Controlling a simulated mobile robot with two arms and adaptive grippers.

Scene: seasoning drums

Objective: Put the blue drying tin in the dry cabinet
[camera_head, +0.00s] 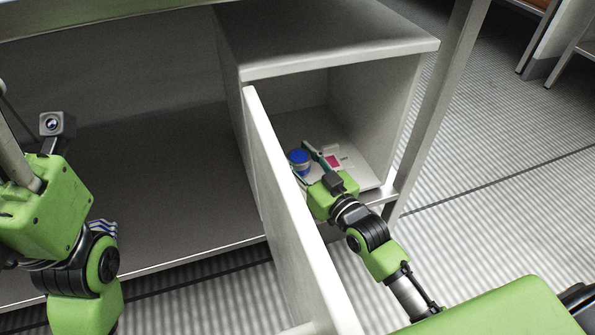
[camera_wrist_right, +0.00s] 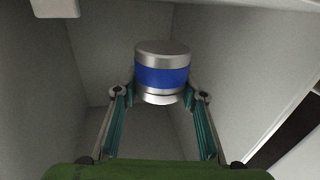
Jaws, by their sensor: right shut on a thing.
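The blue drying tin (camera_head: 300,158) is a short silver cylinder with a broad blue band; it also shows in the right wrist view (camera_wrist_right: 162,77). My right gripper (camera_head: 312,163) reaches into the open dry cabinet (camera_head: 345,57) and is shut on the tin. In the wrist view its two fingers (camera_wrist_right: 160,96) stand on either side of the tin's lower part. The tin is inside the cabinet opening, near the door side. I cannot tell whether its base touches the cabinet floor. My left arm shows at the left, but I cannot make out its gripper fingers.
The cabinet door (camera_head: 285,215) stands open on the left, close beside my right gripper and arm. A pinkish-red patch (camera_head: 333,162) shows on the cabinet floor beyond the fingers.

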